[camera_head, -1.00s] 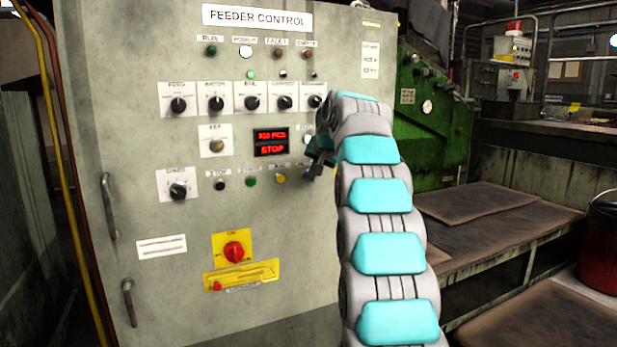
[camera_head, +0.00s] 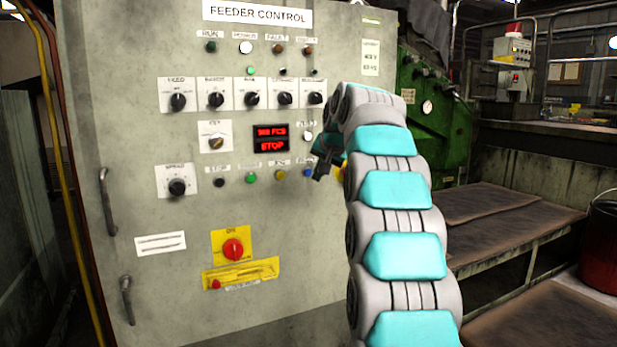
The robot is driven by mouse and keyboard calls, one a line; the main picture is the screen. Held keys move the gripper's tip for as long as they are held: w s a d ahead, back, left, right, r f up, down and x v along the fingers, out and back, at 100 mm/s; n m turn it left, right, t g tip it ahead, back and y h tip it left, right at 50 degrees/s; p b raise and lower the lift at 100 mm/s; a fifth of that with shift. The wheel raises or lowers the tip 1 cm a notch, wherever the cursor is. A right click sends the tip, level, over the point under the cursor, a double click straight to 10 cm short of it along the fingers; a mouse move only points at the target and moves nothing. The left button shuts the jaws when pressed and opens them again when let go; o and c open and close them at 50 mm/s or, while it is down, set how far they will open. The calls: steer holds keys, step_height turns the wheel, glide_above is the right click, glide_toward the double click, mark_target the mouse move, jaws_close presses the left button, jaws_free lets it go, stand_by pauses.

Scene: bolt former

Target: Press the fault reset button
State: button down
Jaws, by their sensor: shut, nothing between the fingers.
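The grey feeder control cabinet (camera_head: 200,220) faces me with rows of lamps, knobs and buttons. In its lower button row, a blue button (camera_head: 308,173) sits at the right end; its small label is too blurred to read, so I cannot confirm that it is the fault reset. My gripper (camera_head: 319,177) is shut and empty, its tip pointing down-left just right of the blue button in the picture. I cannot tell whether it touches the panel. A white button (camera_head: 308,137) sits above, beside my wrist. The red display (camera_head: 271,138) reads STOP.
Yellow (camera_head: 280,174), green (camera_head: 251,177) and black (camera_head: 219,182) buttons lie left of the blue one. A red rotary switch (camera_head: 233,249) sits below. A yellow part is mostly hidden behind my arm. A green machine (camera_head: 430,130) and brown benches (camera_head: 490,205) stand right.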

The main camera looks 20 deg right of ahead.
steer(key=shift+s+b, duration=0.6)
steer(key=shift+s, duration=1)
steer(key=shift+f, duration=0.1)
steer(key=s+a+f+n+g+y+p, duration=0.1)
steer(key=s+a+f+n+g, duration=0.15)
steer(key=s+a+f, duration=0.65)
steer(key=s+a+f+n+g, duration=0.25)
steer(key=s+a+f, duration=0.4)
steer(key=s, duration=0.55)
steer(key=s+a+f+n+g, duration=0.1)
steer(key=s+f+g, duration=0.1)
steer(key=s+f, duration=0.3)
steer(key=s+a+f+n+g, duration=0.1)
steer(key=s+f, duration=0.4)
steer(key=s, duration=0.9)
steer(key=s+a+f+n+g, duration=0.1)
steer(key=s+a+f+g, duration=0.1)
steer(key=s+f, duration=0.3)
steer(key=s+a, duration=0.1)
steer(key=s, duration=0.3)
steer(key=shift+s+f+g+p, duration=0.15)
steer(key=shift+s+g+p, duration=0.15)
steer(key=shift+s+p, duration=0.1)
